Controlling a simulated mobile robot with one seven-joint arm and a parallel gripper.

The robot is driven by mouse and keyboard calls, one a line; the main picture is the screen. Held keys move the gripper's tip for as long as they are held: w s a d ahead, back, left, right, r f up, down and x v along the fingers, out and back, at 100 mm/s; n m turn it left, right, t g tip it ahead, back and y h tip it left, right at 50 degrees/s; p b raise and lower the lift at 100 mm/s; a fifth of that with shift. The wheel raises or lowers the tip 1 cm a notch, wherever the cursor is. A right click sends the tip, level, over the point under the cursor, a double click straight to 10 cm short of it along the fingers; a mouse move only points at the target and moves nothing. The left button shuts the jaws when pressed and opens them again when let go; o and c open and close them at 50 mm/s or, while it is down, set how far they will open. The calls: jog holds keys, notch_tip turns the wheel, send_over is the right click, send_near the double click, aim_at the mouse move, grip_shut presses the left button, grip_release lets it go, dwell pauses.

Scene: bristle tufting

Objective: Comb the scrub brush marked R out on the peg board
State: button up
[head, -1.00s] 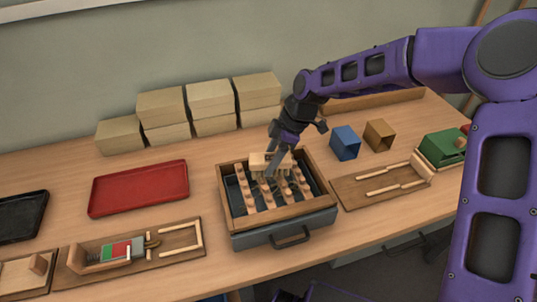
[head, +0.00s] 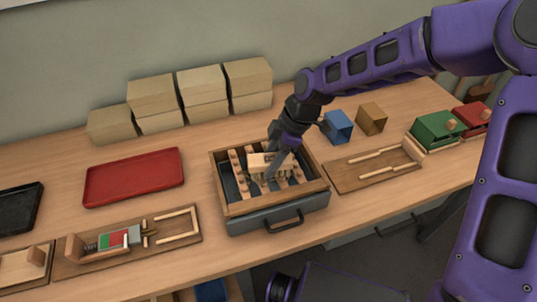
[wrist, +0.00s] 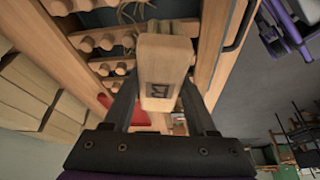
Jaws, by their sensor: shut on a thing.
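The scrub brush (wrist: 163,70) is a pale wooden block with a dark square mark that reads like an R, seen close up in the wrist view. My gripper (wrist: 165,88) is shut on it, with a finger on either side. In the head view my gripper (head: 275,163) holds the brush (head: 262,163) over the middle of the peg board (head: 322,186), a wooden-framed box with rows of pegs. Pale bristles show beyond the block in the wrist view, close to the pegs (wrist: 88,43). Whether they touch the pegs is unclear.
A red tray (head: 130,178) and a black tray (head: 20,208) lie to the left. Wooden blocks (head: 200,88) are stacked behind. Blue (head: 338,126) and brown (head: 371,118) boxes, a wooden fixture (head: 375,166) and a green box (head: 436,131) stand to the right.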

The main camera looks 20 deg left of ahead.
jog(key=shift+w+a, duration=2.55)
jog(key=shift+w, duration=0.5)
jog(key=shift+s+d+p, duration=0.2)
jog(key=shift+s+d, duration=1.15)
jog(key=shift+s, duration=0.2)
jog(key=shift+s+d+p, duration=0.15)
jog(key=shift+s+d, duration=1.15)
jog(key=shift+s, duration=0.25)
jog(key=shift+w+a, duration=1.35)
jog(key=shift+w, duration=0.25)
jog(key=w+a+r, duration=0.2)
jog(key=w+r, duration=0.1)
jog(key=r, duration=0.3)
jog(key=shift+a, duration=0.3)
